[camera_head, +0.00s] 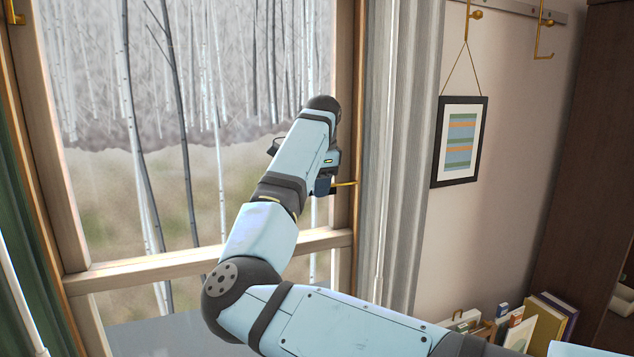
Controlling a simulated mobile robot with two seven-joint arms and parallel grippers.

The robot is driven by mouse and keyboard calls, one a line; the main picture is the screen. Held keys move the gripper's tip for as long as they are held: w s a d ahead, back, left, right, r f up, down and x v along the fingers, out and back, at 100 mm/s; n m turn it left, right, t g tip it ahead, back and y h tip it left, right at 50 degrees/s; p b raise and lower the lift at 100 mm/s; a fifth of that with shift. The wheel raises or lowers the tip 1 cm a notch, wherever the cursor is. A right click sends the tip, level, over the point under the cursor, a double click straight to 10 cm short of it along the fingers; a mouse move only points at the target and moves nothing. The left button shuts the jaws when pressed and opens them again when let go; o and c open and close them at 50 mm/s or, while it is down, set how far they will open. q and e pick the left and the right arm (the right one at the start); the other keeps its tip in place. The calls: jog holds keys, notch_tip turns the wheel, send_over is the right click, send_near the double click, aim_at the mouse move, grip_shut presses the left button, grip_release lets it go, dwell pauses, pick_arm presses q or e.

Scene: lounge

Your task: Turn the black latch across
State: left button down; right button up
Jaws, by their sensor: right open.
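A window (190,266) with a pale wooden frame fills the left half of the head view. My right arm reaches up from the lower right across it. My right gripper (324,184) is by the window's right upright, open, and mostly hidden behind my own arm links. A thin brass-coloured bar (345,183) shows just right of it against the upright. I cannot make out the black latch clearly; small dark parts beside the gripper blend with it, so I cannot tell whether they touch. My left gripper is not in view.
A grey curtain (402,150) hangs right of the window, and a green one (22,235) on the left. A framed picture (459,141) hangs from a brass hook on the wall. Books (553,315) stand at the lower right, near a dark wooden cabinet (580,150).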

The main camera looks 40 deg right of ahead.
jog(key=shift+w+d+f, duration=0.1)
jog(key=shift+w+f, duration=0.05)
jog(key=shift+f, duration=0.15)
grip_shut()
